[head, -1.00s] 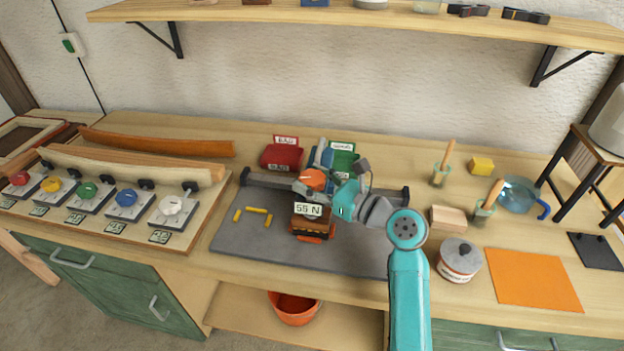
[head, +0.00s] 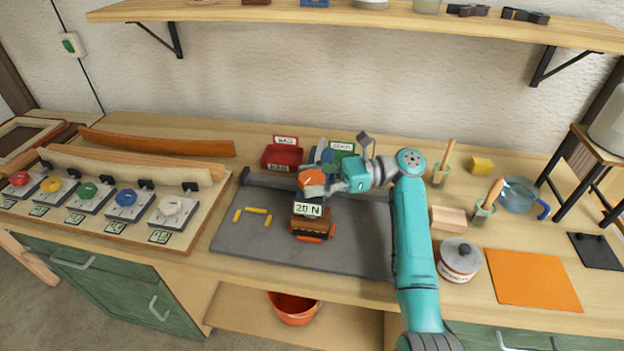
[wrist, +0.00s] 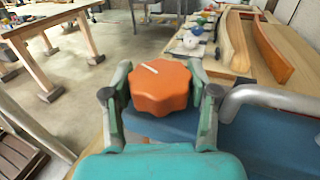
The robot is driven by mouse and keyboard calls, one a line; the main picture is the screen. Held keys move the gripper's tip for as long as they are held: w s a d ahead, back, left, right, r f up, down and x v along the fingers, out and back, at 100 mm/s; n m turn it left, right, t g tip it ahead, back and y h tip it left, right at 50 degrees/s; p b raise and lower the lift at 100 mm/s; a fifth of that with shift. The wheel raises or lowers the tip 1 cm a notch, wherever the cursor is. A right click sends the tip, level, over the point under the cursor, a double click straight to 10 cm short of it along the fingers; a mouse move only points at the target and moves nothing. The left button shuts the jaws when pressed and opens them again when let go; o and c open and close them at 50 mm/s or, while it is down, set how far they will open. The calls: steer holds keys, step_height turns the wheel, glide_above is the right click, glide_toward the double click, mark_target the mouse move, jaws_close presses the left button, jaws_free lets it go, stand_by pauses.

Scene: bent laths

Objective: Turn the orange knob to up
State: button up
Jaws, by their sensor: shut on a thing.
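The orange knob (head: 311,178) sits on top of a small device on the grey mat. In the wrist view the lobed orange knob (wrist: 160,92) lies between the two fingers, with a short white mark on its top near the far edge. My gripper (head: 316,184) comes in from the right and is shut on the knob; a finger touches each side in the wrist view. A display (head: 308,210) on the device reads 20 N. The device's orange and dark base shows below it; its rear is hidden by my gripper.
A red bin (head: 281,157) and a green bin (head: 343,147) stand behind the mat. A wooden block (head: 448,218) and a lidded pot (head: 460,259) stand to the right. Several coloured knobs, among them a blue knob (head: 126,198), line a board at left. The grey mat (head: 255,240) is mostly clear.

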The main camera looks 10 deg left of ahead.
steer(key=shift+n+g+h, duration=0.3)
steer(key=shift+n+g, duration=0.3)
steer(key=shift+g, duration=0.3)
steer(key=shift+f, duration=0.1)
steer(key=o, duration=1.2)
